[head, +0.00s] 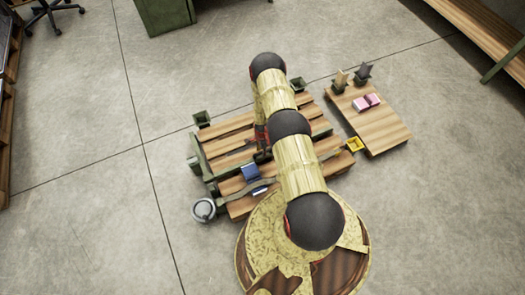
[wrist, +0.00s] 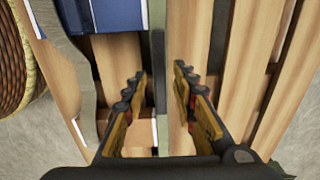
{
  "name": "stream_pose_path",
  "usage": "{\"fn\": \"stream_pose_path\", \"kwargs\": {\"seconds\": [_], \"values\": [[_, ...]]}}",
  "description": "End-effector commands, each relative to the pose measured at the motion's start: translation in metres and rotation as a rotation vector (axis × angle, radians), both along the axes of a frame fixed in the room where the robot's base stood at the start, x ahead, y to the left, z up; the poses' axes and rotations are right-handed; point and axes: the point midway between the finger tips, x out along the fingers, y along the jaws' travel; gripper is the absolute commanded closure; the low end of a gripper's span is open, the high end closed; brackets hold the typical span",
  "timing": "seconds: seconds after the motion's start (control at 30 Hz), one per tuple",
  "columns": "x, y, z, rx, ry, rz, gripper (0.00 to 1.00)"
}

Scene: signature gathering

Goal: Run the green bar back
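The green bar (wrist: 158,50) runs lengthwise between my fingers in the wrist view, beside the wooden slats. My gripper (wrist: 157,85) is open, with one finger on each side of the bar. I cannot tell whether either finger touches it. In the head view my gripper (head: 262,150) is low over the slatted wooden table (head: 228,138), partly hidden by my arm. The arm also hides part of the table, and the bar is hard to pick out there.
A blue block (head: 250,171) and a grey wavy strip (head: 232,187) lie close to my gripper. A round metal canister (head: 203,210) stands at the table's left corner. A yellow square holder (head: 354,145) is at right. A side table (head: 385,131) holds pink blocks (head: 366,102).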

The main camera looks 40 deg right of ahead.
Motion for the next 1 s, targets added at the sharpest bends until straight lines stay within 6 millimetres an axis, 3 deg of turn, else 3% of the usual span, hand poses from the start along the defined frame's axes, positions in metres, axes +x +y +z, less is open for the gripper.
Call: {"fn": "stream_pose_path", "kwargs": {"seconds": [0.43, 1.0], "values": [[-0.0001, 0.0, 0.0, 0.0, 0.0, 0.0, 1.0], [-0.0003, 0.0002, 0.0, 0.0, 0.0, 0.0, 1.0]]}}
